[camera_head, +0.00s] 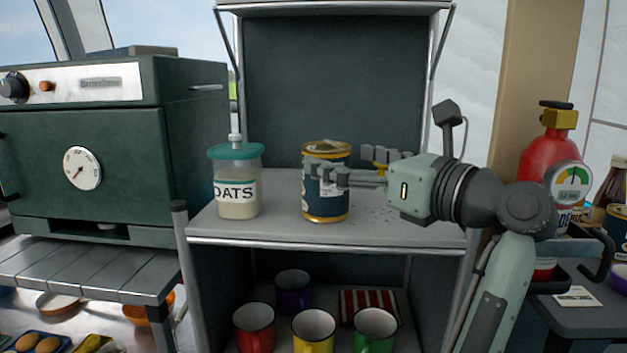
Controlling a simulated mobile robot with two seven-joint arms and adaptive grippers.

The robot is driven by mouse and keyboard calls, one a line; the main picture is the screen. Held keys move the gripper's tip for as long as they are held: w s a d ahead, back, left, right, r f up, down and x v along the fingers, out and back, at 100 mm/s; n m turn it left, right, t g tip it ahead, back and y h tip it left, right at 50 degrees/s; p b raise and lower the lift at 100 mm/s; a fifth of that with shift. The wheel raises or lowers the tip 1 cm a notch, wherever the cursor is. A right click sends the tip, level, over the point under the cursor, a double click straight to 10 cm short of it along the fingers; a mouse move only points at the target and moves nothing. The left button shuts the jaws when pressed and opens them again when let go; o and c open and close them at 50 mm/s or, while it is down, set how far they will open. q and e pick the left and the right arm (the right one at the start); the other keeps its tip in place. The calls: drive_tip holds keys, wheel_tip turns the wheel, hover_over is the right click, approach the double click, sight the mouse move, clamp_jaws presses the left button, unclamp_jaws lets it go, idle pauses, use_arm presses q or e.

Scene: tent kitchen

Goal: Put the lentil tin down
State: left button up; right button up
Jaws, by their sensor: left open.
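The lentil tin (326,207), dark blue with gold rims and a gold top, stands upright on the grey shelf (270,232) in the head view. The other finger shows higher, to the right of the tin. I cannot tell whether either finger touches it.
An oats jar (236,190) with a teal lid stands left of the tin. A small yellow object (380,168) is partly hidden behind my gripper. Several mugs stand on the lower shelf. A green oven (120,150) is at left, a red gas bottle (545,150) at right.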

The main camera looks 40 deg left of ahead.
use_arm(q)
drive_tip(key=shift+a, duration=0.45)
drive_tip(key=x, duration=0.2)
drive_tip(key=p+x, duration=0.1)
drive_tip(key=x, duration=0.4)
drive_tip(key=shift+f, duration=0.35)
drive_tip(key=shift+d, duration=0.1)
use_arm(e)
drive_tip(key=f, duration=0.1)
drive_tip(key=w+f, duration=0.1)
drive_tip(key=f, duration=0.1)
drive_tip(key=shift+a+f, duration=0.15)
use_arm(q)
drive_tip(key=shift+c, duration=0.6)
drive_tip(key=c, duration=1.8)
